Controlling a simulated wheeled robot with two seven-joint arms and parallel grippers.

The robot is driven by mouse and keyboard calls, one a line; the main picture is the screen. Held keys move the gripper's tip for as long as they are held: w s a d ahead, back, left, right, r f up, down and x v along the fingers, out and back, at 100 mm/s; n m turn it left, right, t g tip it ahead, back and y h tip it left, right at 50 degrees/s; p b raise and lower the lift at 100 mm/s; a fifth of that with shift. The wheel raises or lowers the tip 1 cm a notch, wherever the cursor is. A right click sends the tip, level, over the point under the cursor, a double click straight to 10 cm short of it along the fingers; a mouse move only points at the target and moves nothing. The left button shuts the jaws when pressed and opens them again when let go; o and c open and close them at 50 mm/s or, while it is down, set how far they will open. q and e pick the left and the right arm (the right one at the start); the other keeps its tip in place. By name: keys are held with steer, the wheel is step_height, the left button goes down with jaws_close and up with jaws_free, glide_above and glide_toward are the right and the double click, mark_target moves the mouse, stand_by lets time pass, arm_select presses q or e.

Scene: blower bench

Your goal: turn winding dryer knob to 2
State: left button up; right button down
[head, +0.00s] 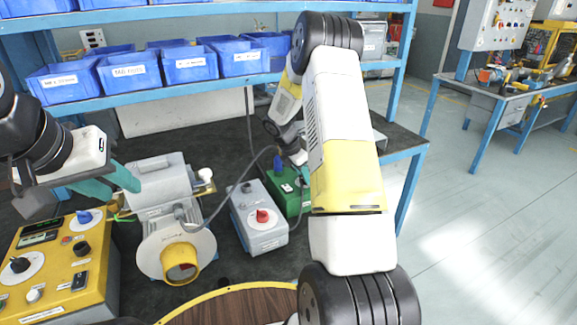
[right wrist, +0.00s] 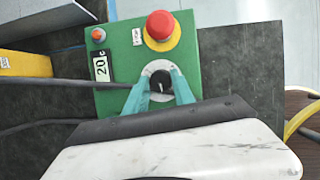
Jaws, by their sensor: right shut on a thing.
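The winding dryer appears to be the green box (right wrist: 122,62), seen from above in the right wrist view; in the head view the green box (head: 291,199) is partly hidden by my right arm. Its black knob (right wrist: 160,79) sits on a pale round dial. My right gripper (right wrist: 160,92) has its teal fingers on either side of the knob, shut on it. The dial marks and the knob's setting are too small to read. My left gripper (head: 126,194) is open and empty beside the grey motor housing in the head view.
The green box also bears a red button (right wrist: 160,25), a small orange-red button (right wrist: 99,35) and a "20 c" display (right wrist: 101,68). A grey box with a red knob (head: 263,216), the blower (head: 160,190) and a yellow control panel (head: 62,262) stand left. Cables cross the bench.

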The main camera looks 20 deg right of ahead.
steer(key=m+g, duration=0.1)
steer(key=m, duration=0.2)
steer(key=shift+w+m, duration=0.15)
steer(key=shift+m, duration=0.25)
steer(key=m+g, duration=0.1)
steer(key=m, duration=0.2)
steer(key=shift+w+g, duration=0.1)
steer(key=shift+g, duration=0.3)
steer(key=m+g+y, duration=0.1)
steer(key=m, duration=0.2)
steer(key=m+y, duration=0.1)
steer(key=m, duration=0.3)
steer(key=shift+w+d+g, duration=0.1)
steer(key=shift+w+g, duration=0.05)
steer(key=shift+g, duration=0.25)
steer(key=m+y, duration=0.1)
steer(key=m, duration=0.2)
steer(key=shift+d+m+g, duration=0.1)
steer(key=shift+m+g, duration=0.2)
steer(key=m+y, duration=0.1)
steer(key=m, duration=0.2)
steer(key=shift+d+m+y, duration=0.1)
steer(key=shift+m+y, duration=0.2)
steer(key=m+y, duration=0.1)
steer(key=m, duration=0.2)
steer(key=m+y, duration=0.1)
steer(key=m, duration=0.2)
steer(key=shift+d+m, duration=0.15)
steer(key=shift+m, duration=0.15)
